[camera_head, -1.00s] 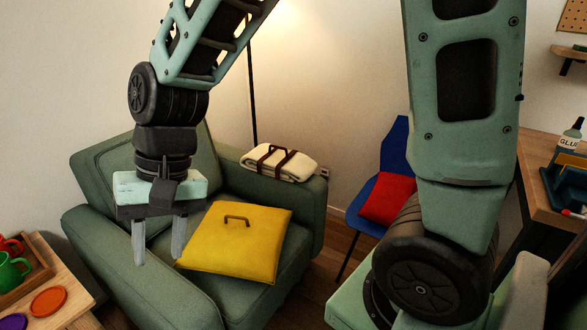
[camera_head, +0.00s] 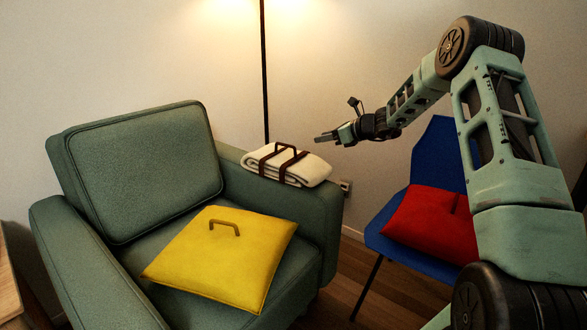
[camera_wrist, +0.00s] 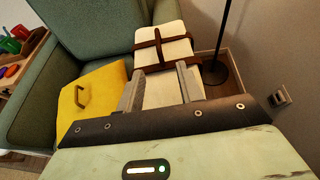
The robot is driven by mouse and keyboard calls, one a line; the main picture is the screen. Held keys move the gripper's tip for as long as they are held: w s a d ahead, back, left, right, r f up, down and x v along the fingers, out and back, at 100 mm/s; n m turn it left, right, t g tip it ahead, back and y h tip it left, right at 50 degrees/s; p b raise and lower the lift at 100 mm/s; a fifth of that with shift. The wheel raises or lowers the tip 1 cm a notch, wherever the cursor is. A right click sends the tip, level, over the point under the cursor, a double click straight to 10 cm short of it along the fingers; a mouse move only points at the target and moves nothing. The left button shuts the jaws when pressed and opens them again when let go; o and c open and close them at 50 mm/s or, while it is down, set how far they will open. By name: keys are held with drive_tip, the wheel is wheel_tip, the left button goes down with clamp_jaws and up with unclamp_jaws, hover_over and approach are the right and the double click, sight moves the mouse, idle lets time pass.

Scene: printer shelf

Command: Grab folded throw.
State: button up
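The folded throw (camera_head: 312,173) is cream-white with dark brown straps and a brown carry handle. It lies on the armchair's right armrest and also shows in the wrist view (camera_wrist: 175,50). My gripper (camera_head: 322,138) is up and to the right of the throw in the head view, its fingers pointing left. In the wrist view my gripper (camera_wrist: 160,70) has its two fingers spread, with part of the throw seen between them. The gripper looks empty. It appears apart from the throw, though the exact gap is hard to judge.
The green armchair (camera_head: 143,170) holds a yellow cushion (camera_head: 222,262) with a handle. A blue chair (camera_head: 436,150) with a red cushion (camera_head: 430,225) stands at right. A lamp pole (camera_head: 265,75) rises behind the throw. A wall outlet (camera_wrist: 280,98) is near the floor.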

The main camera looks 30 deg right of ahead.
drive_tip(key=b, duration=0.2)
approach(285, 145)
drive_tip(key=x, duration=0.5)
drive_tip(key=shift+d+f, duration=0.1)
drive_tip(key=shift+d, duration=0.3)
drive_tip(key=b+x, duration=0.1)
drive_tip(key=x, duration=0.4)
drive_tip(key=shift+s, duration=0.1)
drive_tip(key=shift+w+a+f, duration=0.1)
drive_tip(key=shift+w+a, duration=0.1)
drive_tip(key=shift+w, duration=0.15)
clamp_jaws()
idle(0.3)
